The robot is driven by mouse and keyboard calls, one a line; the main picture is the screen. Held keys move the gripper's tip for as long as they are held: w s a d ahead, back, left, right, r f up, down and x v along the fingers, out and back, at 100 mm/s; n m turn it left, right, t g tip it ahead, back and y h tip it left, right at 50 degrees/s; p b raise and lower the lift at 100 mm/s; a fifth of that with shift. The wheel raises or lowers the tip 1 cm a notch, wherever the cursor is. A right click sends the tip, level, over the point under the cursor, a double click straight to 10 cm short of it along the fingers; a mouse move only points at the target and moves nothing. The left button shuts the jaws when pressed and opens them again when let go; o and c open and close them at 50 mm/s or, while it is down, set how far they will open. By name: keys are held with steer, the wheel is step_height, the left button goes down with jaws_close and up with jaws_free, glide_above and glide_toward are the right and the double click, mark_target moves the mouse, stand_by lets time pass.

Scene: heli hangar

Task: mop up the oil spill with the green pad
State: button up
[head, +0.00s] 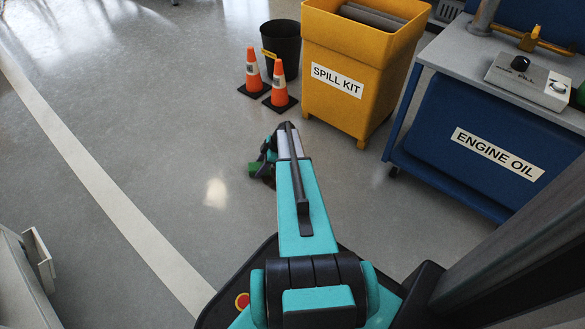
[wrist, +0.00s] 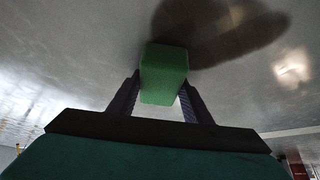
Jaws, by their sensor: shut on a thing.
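My gripper (wrist: 160,92) is shut on the green pad (wrist: 163,75), a block held between its two dark fingers. In the head view my gripper (head: 266,166) is low over the floor, and a bit of the green pad (head: 254,169) shows at its left. A dark patch (wrist: 225,30) lies on the floor just beyond the pad in the wrist view; I cannot tell whether it is oil or shadow. No clear oil spill shows in the head view, where my arm hides part of the floor. I cannot tell whether the pad touches the floor.
Two orange cones (head: 279,88), a black bin (head: 281,48) and the yellow spill kit box (head: 345,95) stand beyond my gripper. A blue engine oil cart (head: 440,150) with a control box (head: 530,80) is at right. The grey floor (head: 130,120) at left is clear.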

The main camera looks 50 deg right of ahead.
steer(key=shift+w, duration=0.4)
steer(key=shift+r, duration=0.2)
step_height(320, 180, up, 2)
steer(key=shift+r+p, duration=0.1)
steer(key=shift+p, duration=0.25)
steer(key=shift+r+p, duration=1.2)
steer(key=shift+r, duration=1.6)
